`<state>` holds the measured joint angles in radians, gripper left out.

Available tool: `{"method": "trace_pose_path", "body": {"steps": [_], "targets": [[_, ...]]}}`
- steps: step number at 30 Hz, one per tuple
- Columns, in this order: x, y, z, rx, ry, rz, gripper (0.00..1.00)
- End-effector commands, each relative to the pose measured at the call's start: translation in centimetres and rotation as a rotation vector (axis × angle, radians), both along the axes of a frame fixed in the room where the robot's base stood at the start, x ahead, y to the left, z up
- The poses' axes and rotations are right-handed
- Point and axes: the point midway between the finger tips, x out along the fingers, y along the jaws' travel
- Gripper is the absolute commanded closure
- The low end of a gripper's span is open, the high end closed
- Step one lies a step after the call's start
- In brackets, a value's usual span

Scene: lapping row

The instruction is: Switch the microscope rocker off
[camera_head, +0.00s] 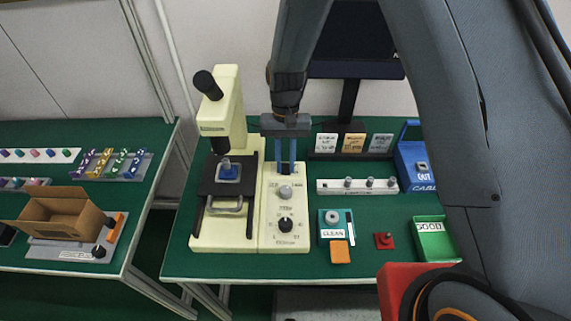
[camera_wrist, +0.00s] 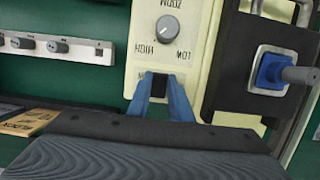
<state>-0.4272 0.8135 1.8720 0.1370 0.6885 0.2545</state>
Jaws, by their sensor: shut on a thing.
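The cream microscope (camera_head: 230,105) stands on the green bench, with a control panel (camera_head: 270,222) along its right side. In the wrist view the panel (camera_wrist: 205,65) appears upside down, with a grey zoom knob (camera_wrist: 167,28). A small black rocker (camera_wrist: 158,86) sits past the knob's lettering. My gripper (camera_head: 285,170) reaches down onto the far end of the panel. Its two blue fingers (camera_wrist: 163,84) are closed in on either side of the rocker.
A blue sample on the black stage (camera_head: 210,185) is close left of the panel. A monitor stands behind.

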Motion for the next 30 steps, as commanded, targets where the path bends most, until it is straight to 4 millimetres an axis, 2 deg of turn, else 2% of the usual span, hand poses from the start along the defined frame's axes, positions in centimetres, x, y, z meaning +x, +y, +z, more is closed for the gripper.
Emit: {"method": "trace_pose_path", "body": {"steps": [11, 12, 15, 25, 30], "targets": [[0.1, 0.0, 0.0, -0.001, 0.016, 0.001, 1.0], [0.1, 0.0, 0.0, -0.001, 0.016, 0.001, 0.76], [0.1, 0.0, 0.0, -0.001, 0.016, 0.001, 0.62], [0.2, 0.0, 0.3, 0.0, 0.015, 0.001, 0.62], [0.8, 0.1, 2.0, 0.001, 0.012, 0.0, 0.62]]}}
